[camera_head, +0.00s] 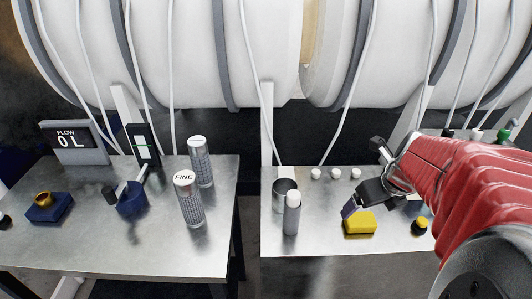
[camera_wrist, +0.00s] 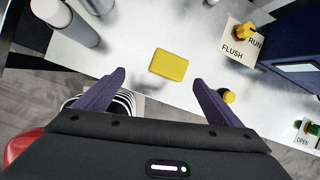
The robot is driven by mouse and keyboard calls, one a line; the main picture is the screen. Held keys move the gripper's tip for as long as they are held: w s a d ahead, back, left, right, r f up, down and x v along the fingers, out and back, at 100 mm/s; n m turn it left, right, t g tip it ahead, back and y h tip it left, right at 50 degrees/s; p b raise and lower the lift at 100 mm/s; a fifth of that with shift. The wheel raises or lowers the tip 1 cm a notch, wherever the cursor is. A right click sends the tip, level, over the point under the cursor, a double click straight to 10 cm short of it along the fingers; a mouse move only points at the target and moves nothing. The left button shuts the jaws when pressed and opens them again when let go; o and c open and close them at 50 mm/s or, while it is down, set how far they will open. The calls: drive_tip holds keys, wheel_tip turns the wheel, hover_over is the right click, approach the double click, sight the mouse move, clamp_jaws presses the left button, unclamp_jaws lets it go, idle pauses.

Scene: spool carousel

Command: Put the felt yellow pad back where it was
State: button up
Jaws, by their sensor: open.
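The yellow pad (camera_head: 360,223) lies flat on the right metal table near its front edge. It also shows in the wrist view (camera_wrist: 169,64), ahead of my fingers and between their lines. My gripper (camera_head: 362,203) is open and empty, just above and behind the pad in the head view. In the wrist view my gripper (camera_wrist: 158,88) has its two dark fingers spread wide apart, and nothing is between them. Whether a finger touches the pad cannot be told.
A white-capped cylinder (camera_head: 291,213) and a metal cup (camera_head: 285,189) stand left of the pad. A yellow-and-black knob (camera_head: 420,225) is to its right. A FLUSH/RUN panel (camera_wrist: 240,42) is at upper right. A gap separates the left table (camera_head: 120,240) from the right one.

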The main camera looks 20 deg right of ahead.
drive_tip(key=s+a+r+m, duration=0.2)
drive_tip(key=a+m, duration=0.6)
drive_tip(key=m, duration=0.4)
drive_tip(key=s+a+r+m, duration=0.1)
drive_tip(key=a+r+m, duration=0.1)
drive_tip(key=a+m, duration=0.6)
drive_tip(key=s+a+r+m+t+y, duration=0.1)
drive_tip(key=s+a+r+m, duration=0.1)
drive_tip(key=a+m, duration=0.6)
drive_tip(key=shift+s+r+m, duration=0.25)
drive_tip(key=shift+s+m, duration=0.05)
drive_tip(key=shift+m, duration=3.5)
drive_tip(key=shift+c, duration=0.4)
